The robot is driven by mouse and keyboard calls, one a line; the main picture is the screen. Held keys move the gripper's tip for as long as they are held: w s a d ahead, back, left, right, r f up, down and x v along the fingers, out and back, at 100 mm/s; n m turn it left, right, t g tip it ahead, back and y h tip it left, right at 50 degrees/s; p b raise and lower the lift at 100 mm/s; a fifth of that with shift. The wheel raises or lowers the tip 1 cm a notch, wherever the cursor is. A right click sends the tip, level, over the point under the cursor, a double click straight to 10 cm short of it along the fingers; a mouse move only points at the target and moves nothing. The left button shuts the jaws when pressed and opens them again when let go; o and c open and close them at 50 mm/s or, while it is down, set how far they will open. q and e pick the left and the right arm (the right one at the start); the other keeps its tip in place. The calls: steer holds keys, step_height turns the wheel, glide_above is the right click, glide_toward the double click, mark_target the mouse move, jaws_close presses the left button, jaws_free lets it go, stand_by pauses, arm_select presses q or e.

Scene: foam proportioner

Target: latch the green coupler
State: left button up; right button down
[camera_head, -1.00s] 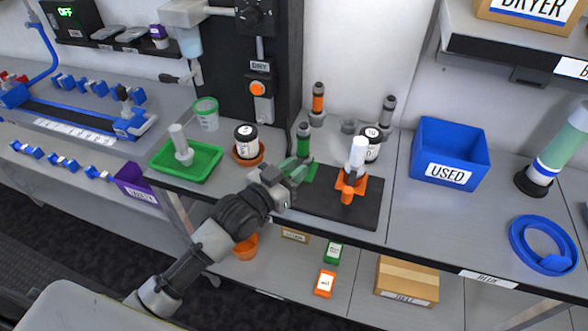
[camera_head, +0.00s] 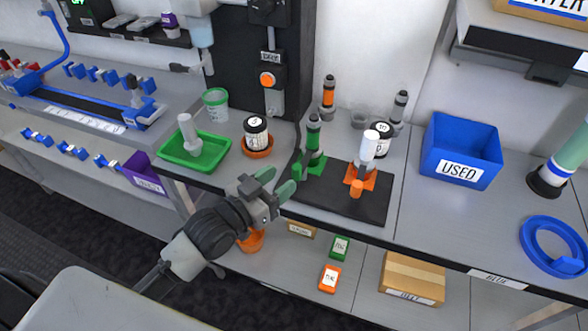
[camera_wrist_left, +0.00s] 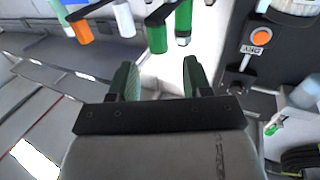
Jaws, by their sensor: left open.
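The green coupler (camera_head: 314,142) stands upright with a black band near its top, on a green base at the left back of a black mat (camera_head: 335,200). A short green piece (camera_head: 298,170) stands at its front left. My left gripper (camera_head: 277,186) is open and empty, in front of the coupler and apart from it. In the left wrist view the open fingers (camera_wrist_left: 158,82) point toward two green cylindrical parts, the nearer one (camera_wrist_left: 157,36) ahead of the gap. Whether the coupler is latched cannot be told. My right gripper is not in view.
An orange coupler (camera_head: 361,176) with a white cylinder stands on the mat, right of the green one. A green tray (camera_head: 222,147), a labelled jar (camera_head: 256,132) and a blue USED bin (camera_head: 462,152) stand around.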

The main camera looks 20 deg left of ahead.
arm_select(q)
steer(key=shift+v, duration=1.65)
